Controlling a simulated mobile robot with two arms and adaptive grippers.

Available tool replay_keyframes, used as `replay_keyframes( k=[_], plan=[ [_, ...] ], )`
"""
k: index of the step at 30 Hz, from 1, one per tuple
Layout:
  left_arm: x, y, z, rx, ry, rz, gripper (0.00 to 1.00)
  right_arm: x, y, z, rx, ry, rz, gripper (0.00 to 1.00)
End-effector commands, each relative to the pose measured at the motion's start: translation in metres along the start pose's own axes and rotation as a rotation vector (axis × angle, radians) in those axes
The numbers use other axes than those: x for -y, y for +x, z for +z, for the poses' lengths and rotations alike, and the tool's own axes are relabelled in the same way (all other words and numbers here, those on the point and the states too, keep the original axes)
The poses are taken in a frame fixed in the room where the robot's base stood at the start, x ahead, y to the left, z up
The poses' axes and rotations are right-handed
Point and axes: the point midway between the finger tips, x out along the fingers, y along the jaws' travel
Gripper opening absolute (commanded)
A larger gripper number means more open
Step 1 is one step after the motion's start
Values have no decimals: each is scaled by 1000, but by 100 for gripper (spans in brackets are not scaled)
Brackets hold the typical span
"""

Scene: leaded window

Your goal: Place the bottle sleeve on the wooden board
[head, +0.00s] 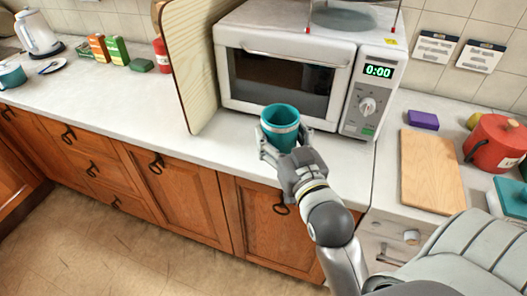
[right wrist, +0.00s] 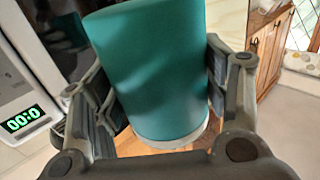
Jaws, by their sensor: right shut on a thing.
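The bottle sleeve (head: 281,128) is a teal cylinder with a pale band near its open top. My right gripper (head: 285,145) is shut on it and holds it upright in front of the microwave, near the counter's front edge. In the right wrist view, the sleeve (right wrist: 160,70) fills the space between the two fingers of the right gripper (right wrist: 160,95), with a grey rim at its lower end. The wooden board (head: 431,170) lies flat and bare on the counter, to the right of the sleeve and gripper. My left gripper is not in view.
The white microwave (head: 290,60) stands behind the sleeve, with a tall wooden panel (head: 200,60) upright at its left. A purple sponge (head: 423,120) and a red pot (head: 495,143) are beyond and right of the board. The counter (head: 120,105) to the left is mostly clear.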

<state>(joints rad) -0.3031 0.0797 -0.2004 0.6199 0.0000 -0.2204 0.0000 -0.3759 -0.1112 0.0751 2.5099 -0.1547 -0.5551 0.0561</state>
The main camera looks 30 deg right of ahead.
Motion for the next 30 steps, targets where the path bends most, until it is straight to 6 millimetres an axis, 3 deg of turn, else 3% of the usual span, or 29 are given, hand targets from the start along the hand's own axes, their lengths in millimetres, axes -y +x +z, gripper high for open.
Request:
replay_keyframes(
  k=[1,8,11,18,26,30],
  plan=[
    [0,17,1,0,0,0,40,1,6,9,-7,0,-1,44],
    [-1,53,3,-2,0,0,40,5,33,20,-7,1,-1,44],
    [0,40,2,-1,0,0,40,8,56,23,2,0,-1,44],
    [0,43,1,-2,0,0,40,12,89,66,3,0,-1,44],
    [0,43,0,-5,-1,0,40,14,104,84,1,1,-1,44],
    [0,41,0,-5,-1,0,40,14,103,105,4,0,-1,44]
  ],
)
